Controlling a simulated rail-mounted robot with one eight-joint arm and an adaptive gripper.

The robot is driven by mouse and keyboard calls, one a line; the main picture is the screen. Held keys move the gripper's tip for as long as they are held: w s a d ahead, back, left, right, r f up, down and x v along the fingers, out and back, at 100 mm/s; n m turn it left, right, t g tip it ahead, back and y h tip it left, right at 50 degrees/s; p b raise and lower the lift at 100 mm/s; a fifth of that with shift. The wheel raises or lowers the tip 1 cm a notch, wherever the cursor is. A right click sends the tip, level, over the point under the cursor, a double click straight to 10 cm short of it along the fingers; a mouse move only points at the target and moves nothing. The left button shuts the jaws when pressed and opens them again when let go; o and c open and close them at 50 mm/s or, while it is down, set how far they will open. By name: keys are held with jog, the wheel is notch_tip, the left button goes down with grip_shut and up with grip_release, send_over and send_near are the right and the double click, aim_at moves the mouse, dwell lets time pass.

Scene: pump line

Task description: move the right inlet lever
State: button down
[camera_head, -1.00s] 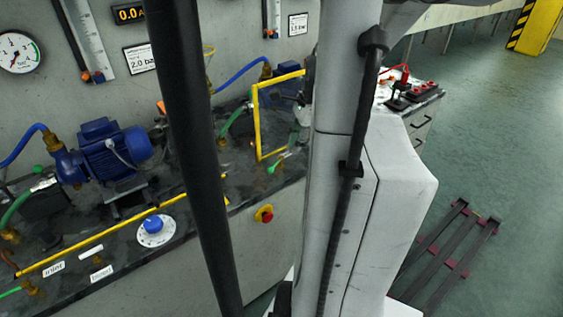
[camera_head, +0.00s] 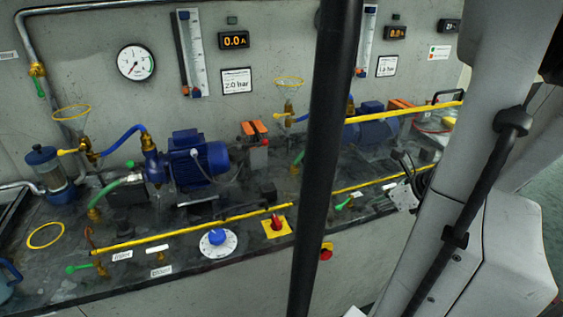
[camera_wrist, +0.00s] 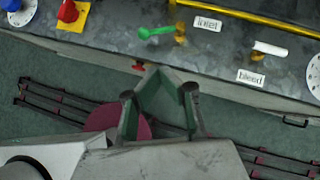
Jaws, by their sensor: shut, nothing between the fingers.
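The right inlet lever (camera_wrist: 155,32) is a small green handle on a brass valve (camera_wrist: 180,35). It lies on the dark bench top beside a label reading "inlet" (camera_wrist: 207,24). In the head view it shows as a short green handle (camera_head: 343,203) to the right of the black pole. My gripper (camera_wrist: 160,88) is shut and empty in the wrist view. Its fingertips appear below the lever in the picture, over the bench's front edge and the floor, apart from the lever. In the head view, my arm hides much of the right side.
A red knob on a yellow plate (camera_wrist: 72,14) and a blue dial knob (camera_wrist: 12,4) lie left of the lever. A yellow pipe (camera_wrist: 255,18) and a "bleed" label (camera_wrist: 250,77) lie to the right. Another green lever (camera_head: 78,268) is at the bench's left end.

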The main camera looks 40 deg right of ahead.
aim_at(345, 202)
jog(key=w+f, duration=0.2)
jog(key=w, duration=0.1)
jog(key=w+f+b, duration=0.1)
jog(key=w+f, duration=0.1)
jog(key=shift+w, duration=0.15)
jog(key=shift+w+f, duration=0.1)
jog(key=shift+w, duration=0.6)
jog(key=shift+d, duration=0.1)
